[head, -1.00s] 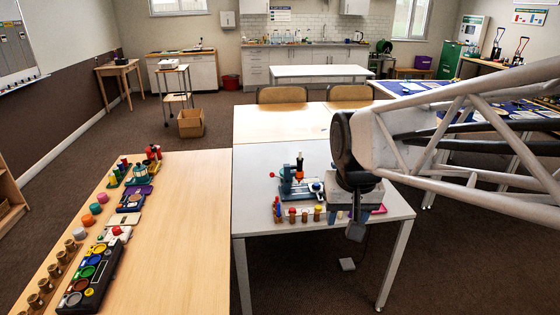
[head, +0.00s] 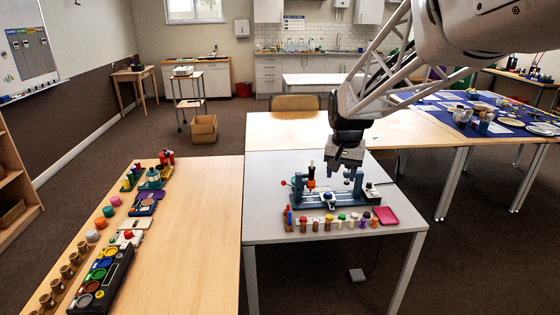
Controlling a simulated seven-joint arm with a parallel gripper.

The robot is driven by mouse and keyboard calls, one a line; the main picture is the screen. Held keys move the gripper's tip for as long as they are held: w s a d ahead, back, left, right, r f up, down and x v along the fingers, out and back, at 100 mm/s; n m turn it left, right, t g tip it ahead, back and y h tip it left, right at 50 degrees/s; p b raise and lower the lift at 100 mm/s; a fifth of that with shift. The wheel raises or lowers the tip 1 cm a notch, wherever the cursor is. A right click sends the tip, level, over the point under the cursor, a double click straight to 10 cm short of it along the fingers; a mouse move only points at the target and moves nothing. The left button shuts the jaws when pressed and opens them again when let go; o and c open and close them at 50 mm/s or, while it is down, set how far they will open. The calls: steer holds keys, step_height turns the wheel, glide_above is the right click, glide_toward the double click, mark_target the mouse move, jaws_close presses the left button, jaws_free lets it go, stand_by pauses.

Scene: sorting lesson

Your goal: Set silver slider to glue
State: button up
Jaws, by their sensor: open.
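I cannot make out a silver slider or a glue mark for certain at this size. A blue-grey bench device (head: 331,199) stands on the grey table, with a black-and-orange upright tool (head: 311,177) at its left and a small white-topped part at its right end. My gripper (head: 346,169) points down over the right half of this device. It is open, with nothing seen between its fingers. It hides part of the device behind it, and I cannot tell whether it touches it.
A row of coloured pegs (head: 340,224) stands before the device, beside a pink tray (head: 386,216). The wooden table (head: 205,240) at left holds cups and colour pots (head: 97,275). A board with grey strips (head: 32,55) hangs on the left wall.

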steer(key=w+d+f+m, duration=0.1)
steer(key=w+f, duration=0.1)
steer(key=w, duration=0.4)
steer(key=w+d+f, duration=0.2)
steer(key=w+f, duration=0.1)
steer(key=w, duration=0.3)
steer(key=m+g, duration=0.1)
steer(key=m, duration=0.3)
glide_toward(329, 198)
steer(key=s, duration=0.3)
steer(key=s+r, duration=0.1)
steer(key=s, duration=0.2)
steer(key=shift+r, duration=0.2)
steer(key=shift+w+d+f, duration=0.1)
steer(key=shift+w+f, duration=0.1)
steer(key=shift+f, duration=0.15)
steer(key=shift+f, duration=0.1)
steer(key=shift+f, duration=3.75)
jaws_close()
